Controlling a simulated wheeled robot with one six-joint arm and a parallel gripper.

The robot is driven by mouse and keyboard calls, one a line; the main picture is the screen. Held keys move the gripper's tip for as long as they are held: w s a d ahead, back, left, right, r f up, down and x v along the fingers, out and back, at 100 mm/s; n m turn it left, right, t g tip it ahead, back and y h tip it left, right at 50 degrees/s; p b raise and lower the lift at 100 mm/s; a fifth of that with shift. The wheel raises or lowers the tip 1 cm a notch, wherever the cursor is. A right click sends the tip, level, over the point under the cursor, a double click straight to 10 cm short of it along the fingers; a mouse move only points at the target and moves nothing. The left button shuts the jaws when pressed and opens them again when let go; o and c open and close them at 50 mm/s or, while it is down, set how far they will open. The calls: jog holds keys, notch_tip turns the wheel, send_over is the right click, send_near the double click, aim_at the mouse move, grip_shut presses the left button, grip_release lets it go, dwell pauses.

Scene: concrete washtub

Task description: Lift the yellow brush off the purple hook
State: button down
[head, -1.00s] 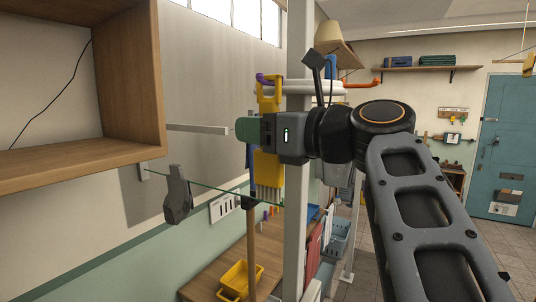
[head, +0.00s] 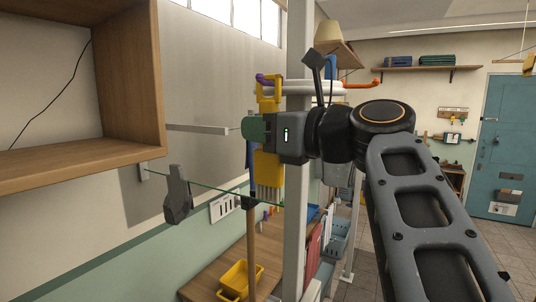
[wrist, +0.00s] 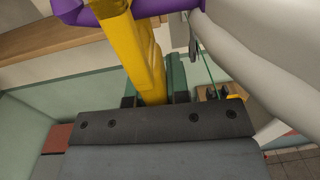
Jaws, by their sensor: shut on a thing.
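The yellow brush (head: 267,168) hangs upright in the head view, its pale bristles pointing down. Its handle top meets the purple hook (head: 264,79), which also shows at the top of the wrist view (wrist: 75,10). The handle's top opening appears to be around the hook, but the exact contact is hard to see. My gripper (head: 262,128) is shut on the brush's handle from the right, below the hook. In the wrist view the yellow handle (wrist: 137,50) rises from between the green finger pads, which are partly hidden by the gripper body.
White pipes (head: 325,88), one with an orange end, run close above my gripper. A pale post (head: 298,200) stands right behind it. A yellow bin (head: 240,279) sits on the bench lower down.

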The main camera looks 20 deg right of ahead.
jog(key=shift+r+p, duration=0.5)
jog(key=shift+p, duration=0.05)
jog(key=shift+a, duration=0.1)
jog(key=shift+s+a+r, duration=0.2)
jog(key=shift+s+a, duration=0.4)
jog(key=shift+a, duration=0.25)
jog(key=shift+s+a+r, duration=0.15)
jog(key=shift+s+a, duration=0.45)
jog(key=shift+a, duration=0.2)
